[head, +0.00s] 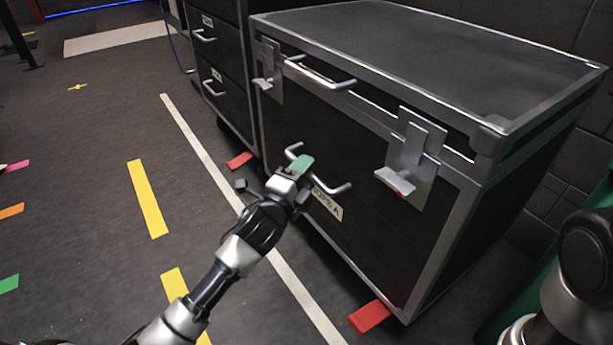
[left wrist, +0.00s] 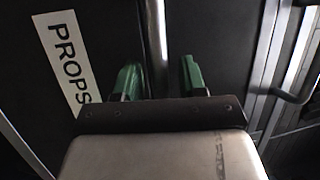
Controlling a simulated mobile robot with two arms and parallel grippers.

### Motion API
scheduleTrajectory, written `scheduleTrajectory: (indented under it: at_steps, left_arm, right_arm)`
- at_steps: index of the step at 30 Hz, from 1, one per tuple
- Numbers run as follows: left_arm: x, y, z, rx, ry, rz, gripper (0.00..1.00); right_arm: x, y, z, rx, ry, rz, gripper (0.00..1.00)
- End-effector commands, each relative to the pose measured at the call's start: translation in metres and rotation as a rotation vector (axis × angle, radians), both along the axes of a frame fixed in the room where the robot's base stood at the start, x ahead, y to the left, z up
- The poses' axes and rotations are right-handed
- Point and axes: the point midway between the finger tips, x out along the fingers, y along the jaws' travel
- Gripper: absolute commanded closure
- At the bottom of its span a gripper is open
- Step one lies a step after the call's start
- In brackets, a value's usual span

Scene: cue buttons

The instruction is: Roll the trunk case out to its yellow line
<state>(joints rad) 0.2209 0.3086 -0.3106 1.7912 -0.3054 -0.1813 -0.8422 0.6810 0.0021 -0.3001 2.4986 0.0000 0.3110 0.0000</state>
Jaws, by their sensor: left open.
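The trunk case (head: 350,150) is large and black with silver edges, standing at the right in the head view. Its front has an upper handle (head: 325,76), a lower handle (head: 340,189), two latches and a white label (head: 327,203) that reads PROPS in the left wrist view (left wrist: 66,55). My left gripper (head: 298,172) is at the lower handle. In the left wrist view its green fingers (left wrist: 158,82) are open, one on each side of the handle bar (left wrist: 155,35). Yellow line pieces (head: 148,199) lie on the floor left of the case. My right gripper is not in view.
Red wedges (head: 369,316) (head: 240,160) lie at the case's lower front edge. A white line (head: 215,172) runs along the floor before it. A drawer cabinet (head: 222,70) stands beside the case, at the back. The floor left of the case is mostly clear.

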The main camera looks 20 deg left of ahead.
Motion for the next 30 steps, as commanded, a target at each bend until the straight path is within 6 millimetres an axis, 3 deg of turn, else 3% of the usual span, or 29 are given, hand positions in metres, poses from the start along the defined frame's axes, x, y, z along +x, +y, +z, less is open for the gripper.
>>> scheduleTrajectory:
  at_steps: [10,18,30]
  left_arm:
    - [0.0041,-0.0013,0.0013,-0.001,0.001,0.0,0.59]
    - [0.0041,-0.0013,0.0012,-0.001,0.0,0.0,1.0]
    - [0.0035,0.0075,0.0018,0.001,0.002,0.0,1.0]
  right_arm:
    - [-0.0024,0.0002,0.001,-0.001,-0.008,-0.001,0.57]
    - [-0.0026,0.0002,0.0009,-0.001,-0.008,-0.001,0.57]
    - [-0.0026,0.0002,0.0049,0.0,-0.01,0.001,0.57]
